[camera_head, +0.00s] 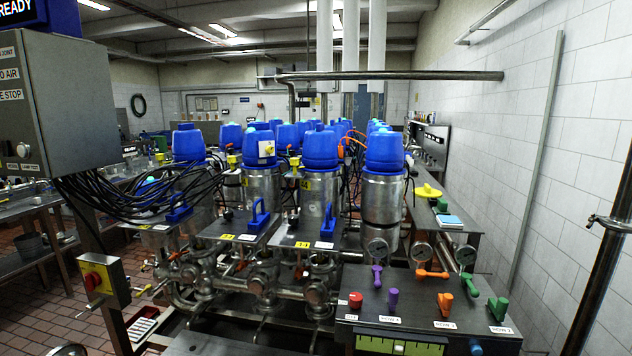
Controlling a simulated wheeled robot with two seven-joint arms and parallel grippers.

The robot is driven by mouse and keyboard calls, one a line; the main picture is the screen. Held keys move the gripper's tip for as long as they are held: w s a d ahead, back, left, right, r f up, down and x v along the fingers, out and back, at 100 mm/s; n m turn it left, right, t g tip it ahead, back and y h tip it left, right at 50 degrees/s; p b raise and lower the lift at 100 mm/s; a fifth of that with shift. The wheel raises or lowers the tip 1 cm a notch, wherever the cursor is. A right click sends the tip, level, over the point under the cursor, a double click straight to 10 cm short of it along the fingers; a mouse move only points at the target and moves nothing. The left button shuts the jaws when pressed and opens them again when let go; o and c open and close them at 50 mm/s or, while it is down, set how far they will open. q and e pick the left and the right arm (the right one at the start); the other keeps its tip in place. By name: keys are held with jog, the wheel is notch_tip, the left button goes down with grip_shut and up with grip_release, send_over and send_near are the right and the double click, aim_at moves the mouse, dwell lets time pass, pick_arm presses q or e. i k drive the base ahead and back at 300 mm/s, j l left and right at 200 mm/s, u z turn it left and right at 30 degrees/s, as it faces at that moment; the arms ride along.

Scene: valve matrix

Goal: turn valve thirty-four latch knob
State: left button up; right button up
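Several steel valves with blue heads stand in rows on the manifold. The front ones include a right valve head (384,152), a middle one (320,149) and a left one (189,145). Small yellow number tags sit on the front plates, one on the middle plate (303,244) and one on the plate left of it (241,238). Their numbers are too small to read surely, so I cannot tell which valve is thirty-four. Blue handles stand on these plates, one at the middle (328,222) and one at the left (259,215). Neither gripper shows.
A control panel (420,312) with purple, orange and green levers and a red knob (355,299) stands front right. Pressure gauges (421,252) rise behind it. A grey cabinet (75,105) hangs at left above dark cables. A yellow box (103,281) is below. A tiled wall bounds the right.

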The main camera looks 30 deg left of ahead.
aim_at(230, 159)
jog(key=u, duration=1.35)
jog(key=i+j, duration=0.45)
